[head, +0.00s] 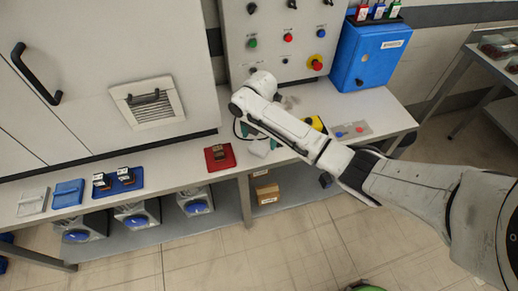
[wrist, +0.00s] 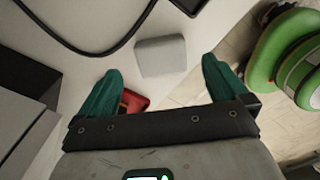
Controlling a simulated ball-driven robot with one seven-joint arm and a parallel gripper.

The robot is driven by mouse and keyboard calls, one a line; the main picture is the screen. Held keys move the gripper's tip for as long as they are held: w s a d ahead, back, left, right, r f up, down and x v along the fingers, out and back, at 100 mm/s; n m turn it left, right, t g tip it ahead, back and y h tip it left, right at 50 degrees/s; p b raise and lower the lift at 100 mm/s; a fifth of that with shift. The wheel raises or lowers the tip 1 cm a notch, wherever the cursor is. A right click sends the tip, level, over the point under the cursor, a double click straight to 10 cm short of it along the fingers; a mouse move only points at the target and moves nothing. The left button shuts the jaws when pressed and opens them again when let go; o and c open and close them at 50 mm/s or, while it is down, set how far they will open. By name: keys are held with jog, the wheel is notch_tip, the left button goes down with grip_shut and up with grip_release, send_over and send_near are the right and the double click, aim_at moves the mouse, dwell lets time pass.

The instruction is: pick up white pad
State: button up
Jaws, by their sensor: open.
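The white pad (wrist: 160,55) is a pale, block-like piece with rounded edges, lying on the light bench top. In the wrist view it is just beyond and between the fingertips. My gripper (wrist: 161,72) is open, with one teal finger on each side and nothing between them. In the head view the pad (head: 259,149) shows beside the teal fingers of my gripper (head: 257,138), near the bench's front edge. My wrist hides part of that area. I cannot tell how high the fingertips are above the bench.
A red tray (head: 219,156) with a dark item lies left of the gripper, and blue trays (head: 69,193) lie farther left. A yellow part (head: 316,123) and a grey plate with buttons (head: 350,131) are to the right. A black cable (wrist: 85,45) loops near the pad. A control panel stands behind.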

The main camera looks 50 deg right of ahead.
aim_at(259, 147)
notch_tip(259, 147, down, 5)
jog(key=shift+s+a+r, duration=0.1)
jog(key=shift+a, duration=0.05)
jog(key=shift+c, duration=0.4)
jog(key=c, duration=1.1)
jog(key=shift+r, duration=0.35)
jog(key=shift+c, duration=0.3)
notch_tip(259, 147, up, 2)
jog(key=shift+r, duration=0.2)
jog(key=shift+c, duration=0.7)
jog(key=s+a+r+p, duration=0.4)
jog(key=s+r, duration=0.6)
jog(key=s, duration=0.3)
jog(key=shift+a, duration=0.3)
